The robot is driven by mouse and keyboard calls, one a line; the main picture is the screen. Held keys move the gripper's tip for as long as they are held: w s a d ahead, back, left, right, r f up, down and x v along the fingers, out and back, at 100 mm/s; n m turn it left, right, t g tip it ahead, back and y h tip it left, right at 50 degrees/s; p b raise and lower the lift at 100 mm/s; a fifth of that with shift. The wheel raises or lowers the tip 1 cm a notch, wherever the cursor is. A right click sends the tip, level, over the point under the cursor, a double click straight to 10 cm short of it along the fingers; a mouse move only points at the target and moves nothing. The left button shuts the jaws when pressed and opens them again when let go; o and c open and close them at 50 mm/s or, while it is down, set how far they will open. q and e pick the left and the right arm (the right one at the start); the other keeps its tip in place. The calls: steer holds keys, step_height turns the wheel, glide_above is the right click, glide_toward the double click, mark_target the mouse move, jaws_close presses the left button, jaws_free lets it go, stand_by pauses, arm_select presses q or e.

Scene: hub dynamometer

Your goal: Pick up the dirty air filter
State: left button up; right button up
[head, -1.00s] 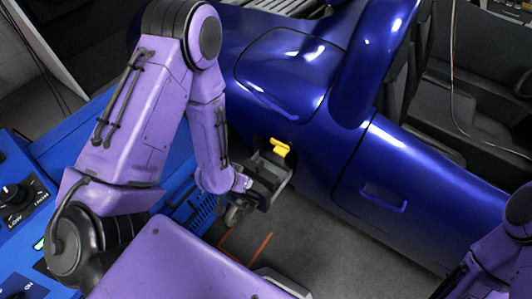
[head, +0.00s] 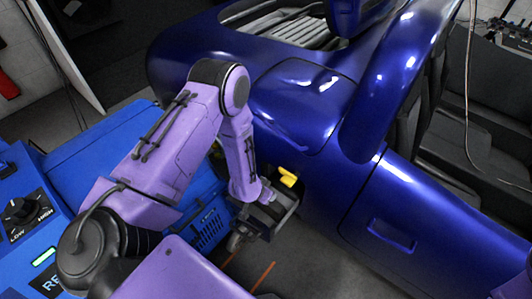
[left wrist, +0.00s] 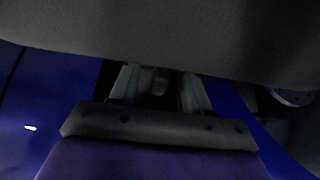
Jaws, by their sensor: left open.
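I cannot pick out the dirty air filter for certain in either view. My left gripper (head: 270,212) is low beside the blue car's side, at the end of the purple arm; its fingertips are hard to make out in the head view. In the left wrist view its two pale fingers (left wrist: 162,86) stand apart, with a dim shape between them that I cannot identify. A dark grey surface (left wrist: 165,35) fills the top of that view. A small yellow part (head: 288,177) shows just beyond the gripper, close to the car. My right gripper is out of view.
The blue car (head: 320,150) fills the middle and right, close to my left gripper. A blue machine with a dial (head: 20,208) stands at the left. Grey floor with an orange line (head: 262,275) shows below the gripper.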

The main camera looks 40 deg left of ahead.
arm_select(q)
jaws_close()
steer(key=shift+r, duration=0.1)
